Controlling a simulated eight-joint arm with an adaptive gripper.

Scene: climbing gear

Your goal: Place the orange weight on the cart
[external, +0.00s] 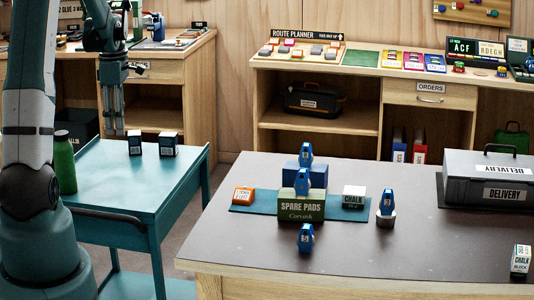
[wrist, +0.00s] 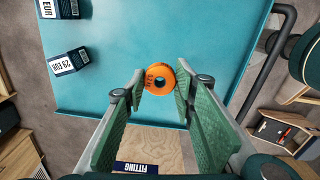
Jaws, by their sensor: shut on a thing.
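The orange weight (wrist: 159,77) is a ring with a dark hole, seen in the wrist view between the tips of my green-padded gripper (wrist: 160,88). My gripper is shut on it. In the external view my gripper (external: 115,125) points down at the far left edge of the teal cart (external: 115,185); I cannot make out the weight there. In the wrist view the weight appears against the cart's top (wrist: 200,35), close to its edge. I cannot tell whether it touches the surface.
Two dark price boxes (external: 134,143) (external: 168,143) stand on the cart right of my gripper. A green bottle (external: 64,163) stands at its left. The cart's front and middle are clear. A dark table (external: 400,255) with blue items and a delivery case (external: 490,180) is at right.

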